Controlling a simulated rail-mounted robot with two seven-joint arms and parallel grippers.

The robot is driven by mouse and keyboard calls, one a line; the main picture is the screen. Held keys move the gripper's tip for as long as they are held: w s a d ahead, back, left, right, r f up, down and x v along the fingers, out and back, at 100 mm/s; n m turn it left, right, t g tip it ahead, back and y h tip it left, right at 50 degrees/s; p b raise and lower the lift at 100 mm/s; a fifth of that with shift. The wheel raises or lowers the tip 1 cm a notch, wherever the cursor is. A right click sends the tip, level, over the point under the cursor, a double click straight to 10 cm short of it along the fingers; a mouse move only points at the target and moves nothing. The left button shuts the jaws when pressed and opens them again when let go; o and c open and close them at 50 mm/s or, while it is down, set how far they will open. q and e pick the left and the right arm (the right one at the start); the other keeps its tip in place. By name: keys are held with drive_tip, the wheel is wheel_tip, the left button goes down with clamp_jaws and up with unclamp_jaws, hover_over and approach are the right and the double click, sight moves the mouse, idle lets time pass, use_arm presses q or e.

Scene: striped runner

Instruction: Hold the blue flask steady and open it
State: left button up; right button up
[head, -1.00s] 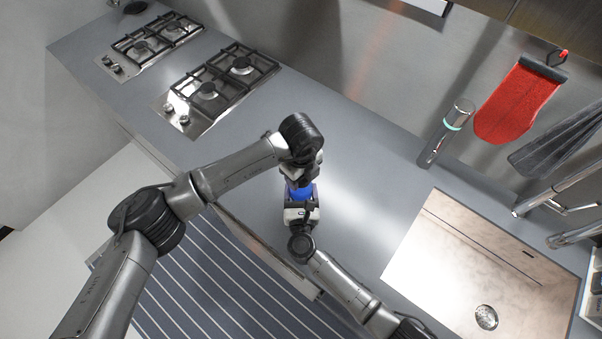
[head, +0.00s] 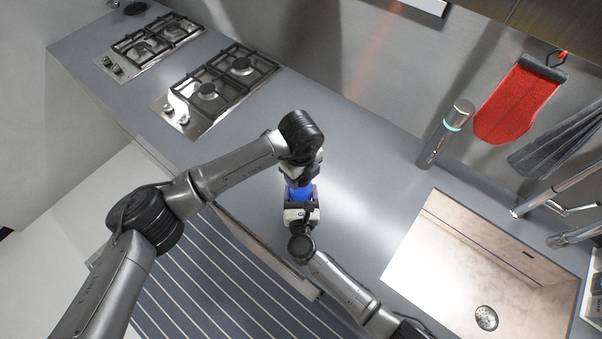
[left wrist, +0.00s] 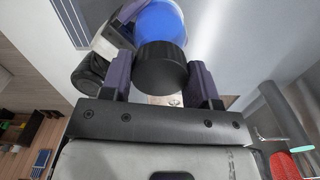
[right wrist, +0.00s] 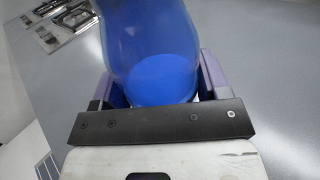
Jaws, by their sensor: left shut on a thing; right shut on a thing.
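The blue flask (head: 300,191) is over the counter in the middle of the head view, mostly hidden by my grippers. My right gripper (head: 301,208) is shut on its body. In the right wrist view the see-through flask (right wrist: 152,50) stands between the purple fingers, with a solid blue part low down. My left gripper (head: 301,178) is at the flask's other end. In the left wrist view its fingers are on either side of the black cap (left wrist: 160,66), with the blue body (left wrist: 160,24) just beyond. I cannot tell whether the cap is still seated on the flask.
A hob (head: 215,88) with black grates is at the upper left. A sink (head: 440,262) is at the right. A grey cylinder with a teal band (head: 447,133) stands near the back wall. A red mitt (head: 515,101) hangs there. The grey counter (head: 360,160) between is clear.

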use_arm(q)
drive_tip(key=shift+r, duration=0.65)
drive_tip(key=shift+r, duration=2)
use_arm(e)
drive_tip(key=o, duration=1.8)
